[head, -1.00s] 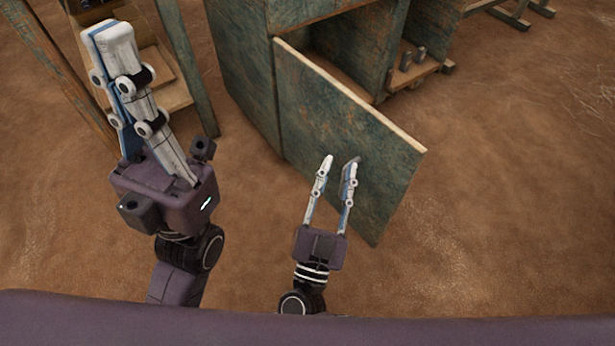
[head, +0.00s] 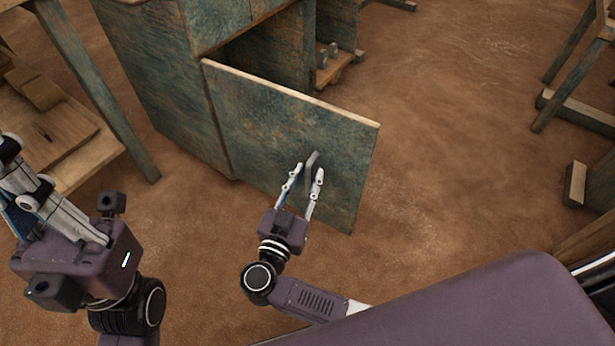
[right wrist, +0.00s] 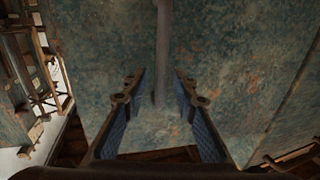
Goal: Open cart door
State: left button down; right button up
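The cart (head: 160,75) is a worn green-blue wooden box at the upper left in the head view. Its door (head: 260,115) stands partly open, swung out toward me, with a dark gap behind its top edge. A grey bar handle (head: 313,158) is on the door's face; it also shows in the right wrist view (right wrist: 163,50). My right gripper (head: 308,172) is open, its fingers apart on either side of the handle's lower part. Contact with the handle cannot be told. My left gripper (head: 30,190) is at the left edge, partly cut off, away from the door.
A wooden frame with a shelf (head: 75,145) stands at the left, close to my left arm. Small grey items (head: 327,52) sit on a ledge beside the cart. Wooden legs and beams (head: 575,185) are at the right. The brown ground right of the door is clear.

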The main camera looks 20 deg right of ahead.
jog(key=shift+w+d, duration=0.3)
jog(key=shift+w, duration=0.1)
jog(key=shift+c, duration=0.4)
grip_shut()
